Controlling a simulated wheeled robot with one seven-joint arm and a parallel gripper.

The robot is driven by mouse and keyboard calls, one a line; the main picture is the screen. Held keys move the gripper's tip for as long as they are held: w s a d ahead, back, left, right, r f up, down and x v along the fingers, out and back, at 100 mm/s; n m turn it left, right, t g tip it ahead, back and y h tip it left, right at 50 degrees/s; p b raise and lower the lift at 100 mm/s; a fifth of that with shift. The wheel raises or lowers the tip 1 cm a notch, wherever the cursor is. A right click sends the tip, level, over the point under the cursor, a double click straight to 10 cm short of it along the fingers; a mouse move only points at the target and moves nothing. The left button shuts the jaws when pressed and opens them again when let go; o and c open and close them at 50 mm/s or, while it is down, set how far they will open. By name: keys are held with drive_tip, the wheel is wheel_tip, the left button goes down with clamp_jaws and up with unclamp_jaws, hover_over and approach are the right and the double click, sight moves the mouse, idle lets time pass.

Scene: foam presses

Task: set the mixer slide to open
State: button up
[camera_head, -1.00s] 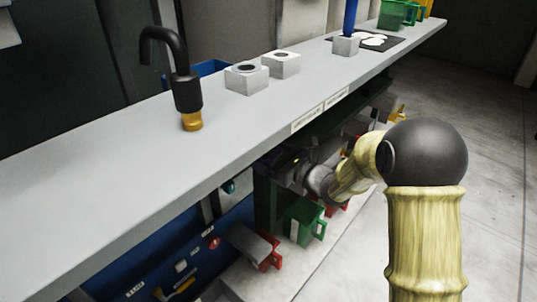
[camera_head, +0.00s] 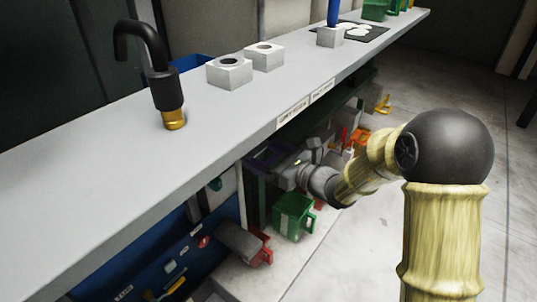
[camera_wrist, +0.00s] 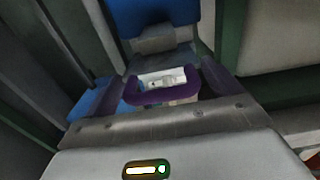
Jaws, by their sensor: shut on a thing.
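My gripper (camera_head: 272,160) is below the front edge of the bench, at the end of my arm. In the wrist view, its two dark fingers reach away from the grey palm and flank a purple U-shaped handle (camera_wrist: 165,96). My gripper (camera_wrist: 165,85) is shut on this purple handle. A small pale piece with markings shows inside the handle's loop, with a blue part behind it. I take the handle to be the mixer slide's, but its label cannot be read. The slide's travel is mostly hidden by my gripper and the bench.
The grey bench top (camera_head: 60,180) overhangs my gripper. A black spout (camera_head: 163,88) and two pale blocks stand on it. Below are a green bin (camera_head: 292,215), a grey box with a red part (camera_head: 240,240) and a blue panel (camera_head: 150,265). Floor at the right is clear.

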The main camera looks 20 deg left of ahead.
drive_tip(key=o, duration=1)
drive_tip(key=shift+d+f, duration=0.15)
drive_tip(key=shift+d, duration=0.05)
drive_tip(key=shift+o, duration=0.2)
drive_tip(key=shift+d, duration=0.1)
drive_tip(key=p+v, duration=0.5)
drive_tip(key=v, duration=1.2)
drive_tip(key=shift+s+r, duration=0.15)
drive_tip(key=shift+r, duration=0.05)
